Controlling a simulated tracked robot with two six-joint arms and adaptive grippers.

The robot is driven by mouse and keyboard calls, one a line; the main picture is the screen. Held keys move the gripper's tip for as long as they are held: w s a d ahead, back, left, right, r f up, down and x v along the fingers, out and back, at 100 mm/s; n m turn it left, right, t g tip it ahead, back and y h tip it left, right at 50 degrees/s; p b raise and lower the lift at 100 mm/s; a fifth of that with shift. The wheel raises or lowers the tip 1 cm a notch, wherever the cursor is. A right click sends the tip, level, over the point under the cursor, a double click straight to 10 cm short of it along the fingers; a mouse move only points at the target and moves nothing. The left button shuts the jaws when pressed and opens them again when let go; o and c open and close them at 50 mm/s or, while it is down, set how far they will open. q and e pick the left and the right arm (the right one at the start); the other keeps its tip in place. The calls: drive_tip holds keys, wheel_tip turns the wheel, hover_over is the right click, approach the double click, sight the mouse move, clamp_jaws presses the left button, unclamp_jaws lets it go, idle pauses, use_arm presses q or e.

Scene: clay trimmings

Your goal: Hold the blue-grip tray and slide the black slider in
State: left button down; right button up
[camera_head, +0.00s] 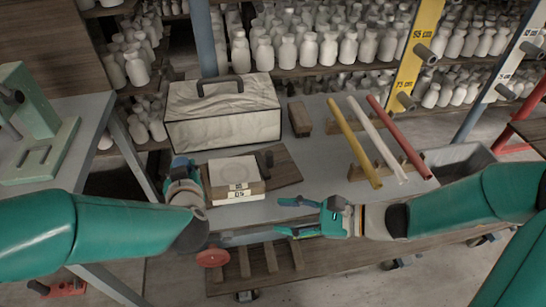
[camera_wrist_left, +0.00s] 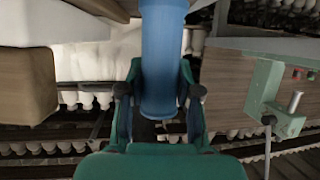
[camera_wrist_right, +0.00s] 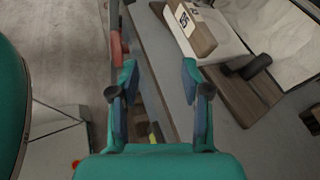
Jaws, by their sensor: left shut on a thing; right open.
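The tray (camera_head: 251,198) is a wooden box with a pale top and an "05" label, on the table; it also shows in the right wrist view (camera_wrist_right: 203,40). Its blue grip (camera_wrist_left: 163,60) is between the fingers of my left gripper (camera_wrist_left: 160,105), which is shut on it at the tray's left side. A black part (camera_head: 265,159), seemingly the slider, lies at the tray's right side on a brown board; it shows as a dark cylinder in the right wrist view (camera_wrist_right: 256,66). My right gripper (camera_head: 283,217) is open and empty, in front and to the right of the tray, apart from it.
A cloth-covered case (camera_head: 222,115) with a black handle stands behind the tray. A brown block (camera_head: 299,118) is beside it. Yellow, white and red rods (camera_head: 376,140) lie on a rack at the right. The grey tabletop (camera_head: 315,180) between tray and rods is clear.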

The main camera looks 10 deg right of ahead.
sight(272, 158)
drive_tip(key=w+d+m+t+h, duration=0.1)
drive_tip(key=w+d+m+t, duration=0.1)
drive_tip(key=m, duration=0.1)
drive_tip(key=w+d+m+t+h, duration=0.1)
drive_tip(key=w+d+m+t, duration=0.1)
drive_tip(key=m+t, duration=0.1)
drive_tip(key=w+d+m+t, duration=0.2)
drive_tip(key=w+m+t, duration=0.1)
drive_tip(key=shift+d+r+h, duration=0.2)
drive_tip(key=shift+d+h, duration=0.2)
drive_tip(key=x, duration=1.1)
drive_tip(key=shift+w+a, duration=0.15)
drive_tip(key=shift+w, duration=0.25)
clamp_jaws()
